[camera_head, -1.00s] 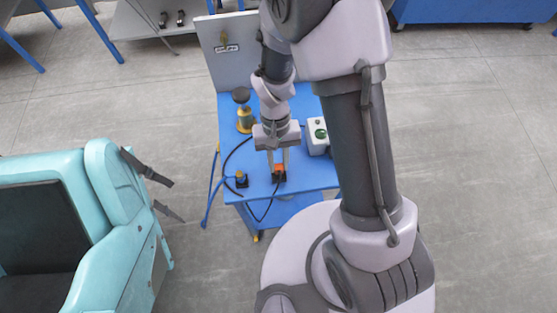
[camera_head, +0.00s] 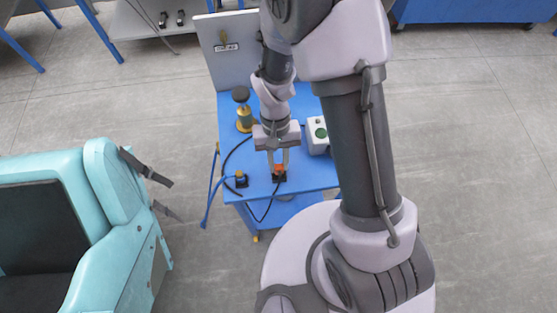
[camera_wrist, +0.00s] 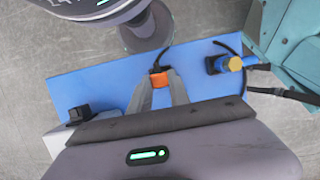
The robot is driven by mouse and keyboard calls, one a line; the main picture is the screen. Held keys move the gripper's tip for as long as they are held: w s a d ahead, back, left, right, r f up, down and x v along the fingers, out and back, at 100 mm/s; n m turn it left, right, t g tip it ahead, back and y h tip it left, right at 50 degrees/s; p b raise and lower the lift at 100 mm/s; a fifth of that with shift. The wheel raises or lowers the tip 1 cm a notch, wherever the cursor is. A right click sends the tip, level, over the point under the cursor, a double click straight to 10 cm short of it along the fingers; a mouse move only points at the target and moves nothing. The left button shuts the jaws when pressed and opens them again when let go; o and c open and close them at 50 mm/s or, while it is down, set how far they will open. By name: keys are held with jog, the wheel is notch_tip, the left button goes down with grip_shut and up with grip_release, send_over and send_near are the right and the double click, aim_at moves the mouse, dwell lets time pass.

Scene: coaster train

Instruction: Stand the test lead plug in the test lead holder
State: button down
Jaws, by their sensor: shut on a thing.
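The orange test lead plug (camera_head: 279,168) is between the fingertips of my gripper (camera_head: 278,161), low over the front part of the blue table. In the wrist view the orange plug (camera_wrist: 159,80) shows between the two fingers of my gripper (camera_wrist: 164,90), which are closed on it. A small black block (camera_head: 279,177) shows directly at the plug's lower end. I take it for the test lead holder, but cannot tell whether the plug stands in it or is just above. A black cable runs from there over the table's front edge.
A teal coaster seat (camera_head: 103,200) stands at left.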

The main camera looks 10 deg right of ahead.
jog(key=shift+f+b, duration=1.1)
jog(key=shift+f, duration=0.25)
jog(key=c, duration=1.1)
grip_release()
jog(key=shift+c, duration=0.2)
jog(key=p+v, duration=0.5)
jog(key=v, duration=1.2)
jog(key=shift+r, duration=0.2)
jog(key=shift+w, duration=0.1)
